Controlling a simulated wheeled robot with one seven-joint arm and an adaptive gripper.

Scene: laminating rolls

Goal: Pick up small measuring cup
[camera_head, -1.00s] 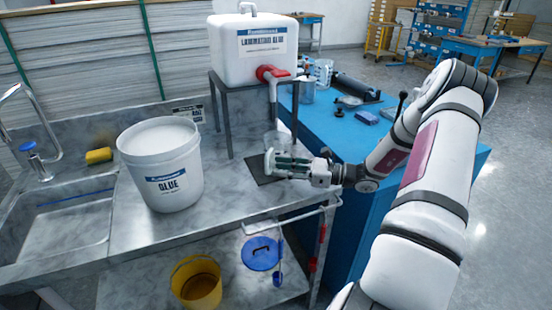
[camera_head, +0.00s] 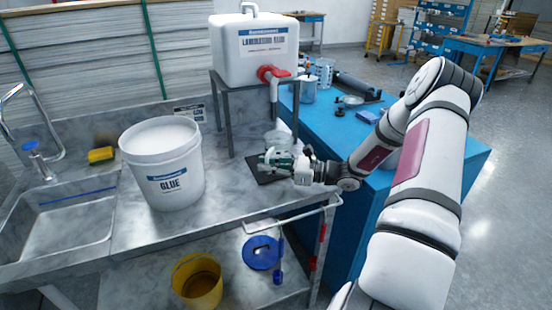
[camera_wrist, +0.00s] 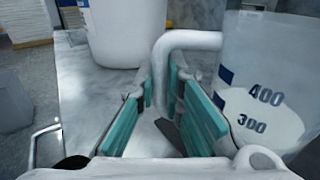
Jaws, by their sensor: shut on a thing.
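The measuring cup (camera_wrist: 262,95) is clear with blue marks reading 400 and 300. It stands close on the right in the wrist view, with white content in its lower part. Its pale curved handle (camera_wrist: 186,40) reaches down between the green finger pads of my gripper (camera_wrist: 168,92), which is shut on it. In the head view my gripper (camera_head: 270,160) is at the cup (camera_head: 279,138), over the dark mat (camera_head: 261,173) below the red tap. My fingers hide part of the cup there, and I cannot tell whether it touches the mat.
A white glue bucket (camera_head: 165,175) stands on the metal counter left of my gripper. The laminating glue tank (camera_head: 256,50) sits on a metal stand (camera_head: 228,120) behind it. A blue table (camera_head: 345,130) lies to the right, a sink (camera_head: 65,225) far left.

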